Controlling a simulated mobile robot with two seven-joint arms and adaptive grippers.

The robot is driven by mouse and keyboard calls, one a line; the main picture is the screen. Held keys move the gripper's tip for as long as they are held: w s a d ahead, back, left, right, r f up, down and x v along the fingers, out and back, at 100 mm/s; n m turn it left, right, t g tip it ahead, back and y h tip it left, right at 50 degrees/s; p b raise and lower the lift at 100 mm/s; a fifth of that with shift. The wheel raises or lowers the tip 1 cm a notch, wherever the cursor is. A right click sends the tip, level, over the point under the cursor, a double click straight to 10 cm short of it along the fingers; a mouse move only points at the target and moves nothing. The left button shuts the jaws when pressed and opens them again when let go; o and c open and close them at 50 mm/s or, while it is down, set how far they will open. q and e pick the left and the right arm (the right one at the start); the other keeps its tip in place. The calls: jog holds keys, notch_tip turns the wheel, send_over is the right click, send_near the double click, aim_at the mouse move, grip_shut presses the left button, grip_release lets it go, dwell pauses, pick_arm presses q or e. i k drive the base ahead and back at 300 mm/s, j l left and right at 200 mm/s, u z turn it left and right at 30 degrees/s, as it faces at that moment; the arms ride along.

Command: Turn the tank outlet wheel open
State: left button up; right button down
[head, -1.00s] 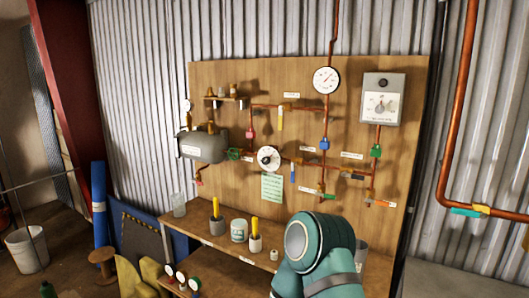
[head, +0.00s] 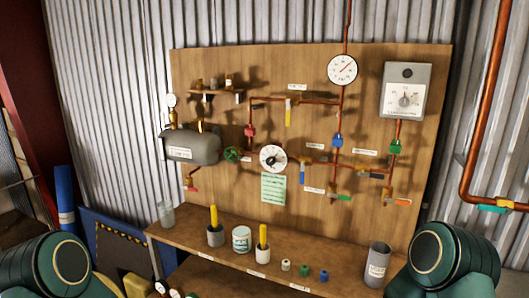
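The grey tank (head: 190,147) is mounted at the left of the wooden board in the head view. A small green handwheel (head: 231,154) sits on the pipe just right of the tank, left of a round white dial (head: 272,158). Whether the wheel's valve is open or closed cannot be told. Teal links of my arms show at the lower left and lower right corners, well below and away from the wheel. Neither gripper is in view.
A wooden shelf (head: 222,244) below the board holds a clear cup (head: 166,215), pots with yellow sticks, a white tub (head: 241,239), small coloured caps and a grey cylinder (head: 377,265). Copper pipes with coloured valves, a gauge (head: 342,70) and a grey box (head: 406,92) cover the board.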

aim_at(235, 151)
jog(key=i+j+z, duration=0.2)
jog(key=j+z, duration=0.25)
jog(key=i+j+z, duration=0.1)
jog(key=j+z, duration=0.2)
jog(key=z, duration=0.15)
